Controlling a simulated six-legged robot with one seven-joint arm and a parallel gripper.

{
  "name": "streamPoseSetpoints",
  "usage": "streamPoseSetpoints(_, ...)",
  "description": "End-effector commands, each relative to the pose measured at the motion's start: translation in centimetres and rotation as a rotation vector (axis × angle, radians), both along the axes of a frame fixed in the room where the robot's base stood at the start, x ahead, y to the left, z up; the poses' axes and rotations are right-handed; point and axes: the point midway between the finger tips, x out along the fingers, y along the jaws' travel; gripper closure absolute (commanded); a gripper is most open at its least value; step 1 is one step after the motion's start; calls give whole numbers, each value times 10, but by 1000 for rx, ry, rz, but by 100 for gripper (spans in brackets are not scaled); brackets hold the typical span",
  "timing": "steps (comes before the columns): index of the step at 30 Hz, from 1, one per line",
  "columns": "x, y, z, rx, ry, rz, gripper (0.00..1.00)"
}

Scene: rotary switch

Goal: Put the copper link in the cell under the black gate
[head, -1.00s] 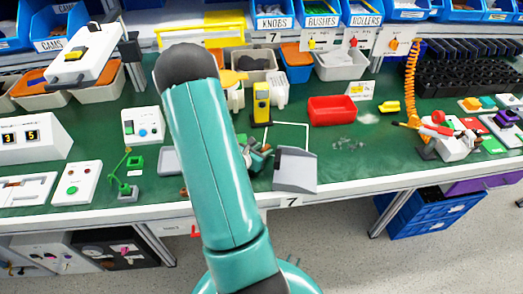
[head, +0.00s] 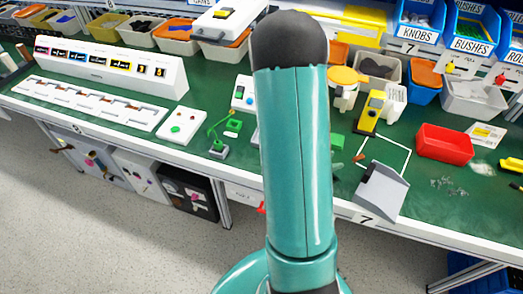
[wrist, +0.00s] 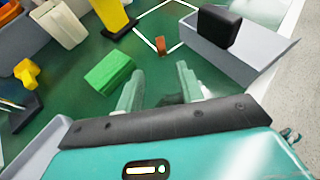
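A small copper-coloured piece (wrist: 160,45), which looks like the copper link, stands on the green bench inside a white outline in the wrist view. It also shows just right of my arm in the head view (head: 358,158). My gripper (wrist: 160,84) is open, its fingers apart with no piece held between the tips, and the copper piece is beyond them. In the head view my arm hides the gripper. A long white tray with a row of cells (head: 150,120) lies at the left. I cannot tell which cell has the black gate.
A green block (wrist: 110,72) lies left of the fingers. A grey bin (wrist: 248,62) with a black block (wrist: 218,27) stands to the right. A yellow device (head: 370,112), a red tray (head: 444,142) and a white sloped panel (head: 110,72) also stand on the bench.

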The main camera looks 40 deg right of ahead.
Motion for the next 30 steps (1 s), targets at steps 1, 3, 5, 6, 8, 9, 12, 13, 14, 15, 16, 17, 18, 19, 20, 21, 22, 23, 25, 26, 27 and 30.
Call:
streamPoseSetpoints(1,0,0,1,-1,-5,-3,63)
streamPoseSetpoints(3,2,2,7,-6,-27,-19,63)
streamPoseSetpoints(5,5,6,17,-12,-67,-48,63)
streamPoseSetpoints(6,8,11,26,-17,-105,-74,63)
streamPoseSetpoints(8,12,20,42,-19,-178,-126,63)
streamPoseSetpoints(9,14,28,53,-18,-235,-166,63)
streamPoseSetpoints(12,20,53,80,1,-390,-270,63)
streamPoseSetpoints(13,22,61,87,12,-437,-300,63)
streamPoseSetpoints(14,24,69,93,25,-483,-329,63)
streamPoseSetpoints(15,27,81,101,45,-545,-367,63)
streamPoseSetpoints(16,28,90,107,62,-591,-396,63)
streamPoseSetpoints(17,30,100,113,83,-637,-424,63)
streamPoseSetpoints(18,33,113,120,112,-697,-461,63)
streamPoseSetpoints(19,35,123,125,136,-742,-488,63)
streamPoseSetpoints(20,37,133,130,163,-788,-514,63)
streamPoseSetpoints(21,40,147,137,201,-848,-549,63)
streamPoseSetpoints(22,42,158,142,233,-890,-576,63)
streamPoseSetpoints(23,44,169,147,266,-931,-601,63)
streamPoseSetpoints(25,49,196,160,353,-1026,-658,63)
streamPoseSetpoints(26,51,208,165,393,-1065,-682,63)
streamPoseSetpoints(27,53,224,172,450,-1113,-714,63)
streamPoseSetpoints(30,58,265,193,606,-1225,-792,63)
